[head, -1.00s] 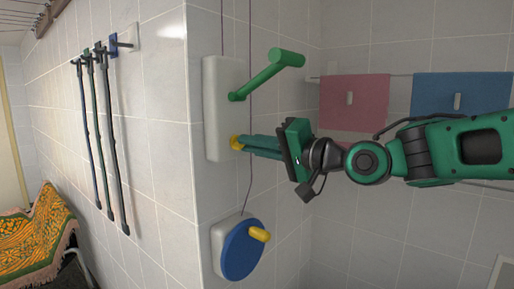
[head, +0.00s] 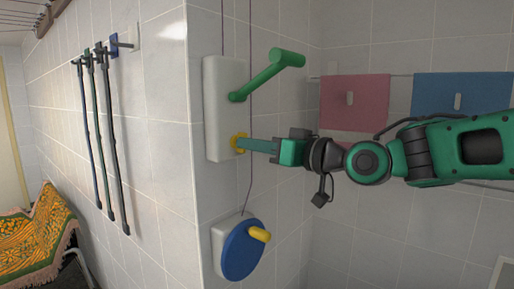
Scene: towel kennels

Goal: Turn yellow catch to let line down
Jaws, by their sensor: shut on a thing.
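The yellow catch (head: 239,142) sits low on the white wall plate (head: 216,120), below a green crank handle (head: 270,75). My gripper (head: 246,144) reaches in from the right, its fingers level and shut on the yellow catch. The fingers hide part of the catch. Thin dark lines (head: 251,40) run up the wall past the plate. One line comes down to a blue disc (head: 242,249) with a yellow knob (head: 260,235), mounted lower on the wall.
A pink towel (head: 353,103) and a blue towel (head: 460,99) hang on a rail behind my arm. Several dark poles (head: 104,140) hang on the left wall. A patterned cloth (head: 40,232) lies over something at the lower left.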

